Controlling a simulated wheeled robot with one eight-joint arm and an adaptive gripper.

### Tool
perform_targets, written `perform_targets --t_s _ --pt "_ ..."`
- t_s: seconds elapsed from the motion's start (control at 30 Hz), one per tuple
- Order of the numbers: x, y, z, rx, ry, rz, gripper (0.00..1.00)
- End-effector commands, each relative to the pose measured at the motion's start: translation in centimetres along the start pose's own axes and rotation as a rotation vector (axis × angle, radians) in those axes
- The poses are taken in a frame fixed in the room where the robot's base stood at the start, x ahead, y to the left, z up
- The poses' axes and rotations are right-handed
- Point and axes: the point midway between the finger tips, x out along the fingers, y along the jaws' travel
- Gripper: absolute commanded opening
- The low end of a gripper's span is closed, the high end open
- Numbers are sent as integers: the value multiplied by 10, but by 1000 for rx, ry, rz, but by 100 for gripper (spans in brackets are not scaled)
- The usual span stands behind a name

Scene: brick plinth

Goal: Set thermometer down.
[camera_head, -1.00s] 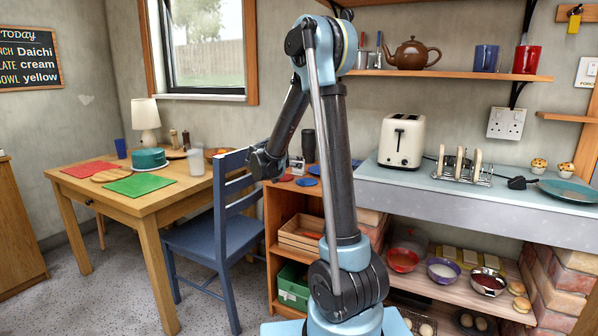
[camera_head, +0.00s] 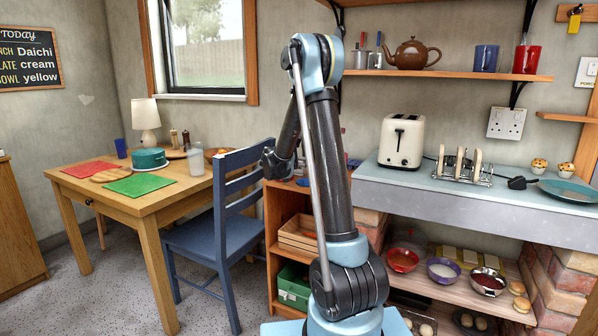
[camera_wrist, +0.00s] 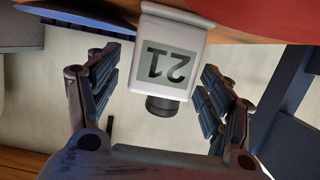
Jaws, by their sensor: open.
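The thermometer (camera_wrist: 165,68) shows in the wrist view as a pale box with a grey display reading 21, upside down in the picture. A short black knob (camera_wrist: 163,106) sticks out of its lower end. My gripper (camera_wrist: 160,85) is open, with one dark finger on each side of the thermometer and a visible gap at both. The thermometer's top end overlaps a red round surface (camera_wrist: 262,18); I cannot tell whether it rests on it.
A wooden shelf unit (camera_head: 286,210) stands behind my arm, with a blue disc (camera_head: 304,182) on top. The blue chair (camera_head: 215,240) is left of it. A toaster (camera_head: 401,141) and toast rack (camera_head: 462,168) stand on the counter (camera_head: 450,206) to the right.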

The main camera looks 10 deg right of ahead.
Motion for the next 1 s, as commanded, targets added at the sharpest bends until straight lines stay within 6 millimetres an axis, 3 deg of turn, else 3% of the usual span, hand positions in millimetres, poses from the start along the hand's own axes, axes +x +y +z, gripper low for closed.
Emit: perform_targets --t_s 0.13,0.37,0.77,1.0 --pt "0 0 0 0 0 0 73" --pt "0 0 0 0 0 0 25" --pt "-2 0 -5 0 0 0 21" --pt "-12 1 -38 0 0 0 21"
